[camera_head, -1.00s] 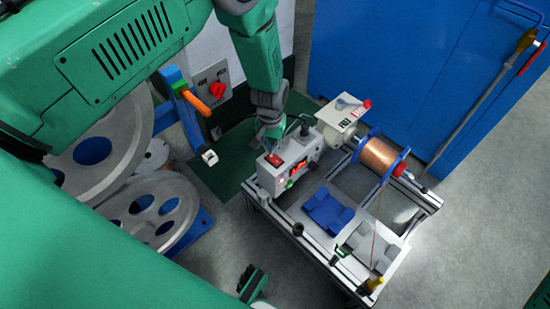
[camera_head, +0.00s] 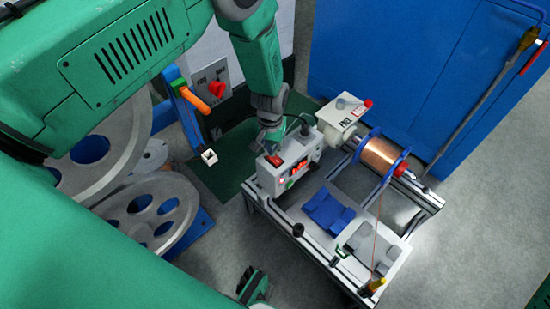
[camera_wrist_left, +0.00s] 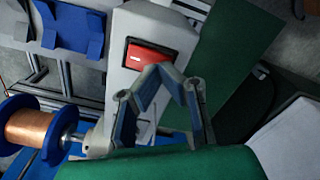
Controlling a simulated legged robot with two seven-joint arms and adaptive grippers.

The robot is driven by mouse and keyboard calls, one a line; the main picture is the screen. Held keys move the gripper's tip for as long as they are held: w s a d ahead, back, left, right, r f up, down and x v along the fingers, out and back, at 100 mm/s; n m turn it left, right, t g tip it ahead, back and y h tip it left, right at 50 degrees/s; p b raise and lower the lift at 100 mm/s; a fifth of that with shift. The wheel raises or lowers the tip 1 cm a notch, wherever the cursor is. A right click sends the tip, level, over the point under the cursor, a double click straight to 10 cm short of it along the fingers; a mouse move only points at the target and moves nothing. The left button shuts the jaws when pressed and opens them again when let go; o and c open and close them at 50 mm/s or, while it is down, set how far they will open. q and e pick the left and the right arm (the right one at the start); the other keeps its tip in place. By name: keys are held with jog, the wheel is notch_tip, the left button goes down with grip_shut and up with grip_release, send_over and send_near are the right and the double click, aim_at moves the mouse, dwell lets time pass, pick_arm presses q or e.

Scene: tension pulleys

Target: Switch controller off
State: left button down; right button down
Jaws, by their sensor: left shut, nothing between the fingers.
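The controller is a light grey box (camera_head: 296,166) on the near left end of the bench, with small red lit spots on its front. Its red rocker switch (camera_head: 275,160) is on top and also shows in the left wrist view (camera_wrist_left: 150,56). My left gripper (camera_head: 271,143) is over the controller from behind, shut and empty. In the left wrist view its fingertips (camera_wrist_left: 160,72) meet at the lower edge of the switch and cover part of it; I cannot tell if they touch. A dark and green piece (camera_head: 253,285) at the bottom edge seems to be my right gripper, mostly cut off.
A copper wire spool (camera_head: 376,153) with blue flanges and a cream motor box (camera_head: 341,117) stand right of the controller. Blue blocks (camera_head: 327,210) lie on the bench. Large grey pulleys (camera_head: 150,205) stand left; a blue cabinet (camera_head: 420,75) is behind.

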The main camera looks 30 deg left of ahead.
pick_arm(q)
jog(key=shift+f+b, duration=0.35)
jog(key=shift+f, duration=0.2)
notch_tip(320, 180, up, 7)
jog(key=p, duration=0.6)
jog(key=shift+r, duration=0.1)
dwell(0.3)
jog(key=shift+s, duration=0.1)
dwell(0.4)
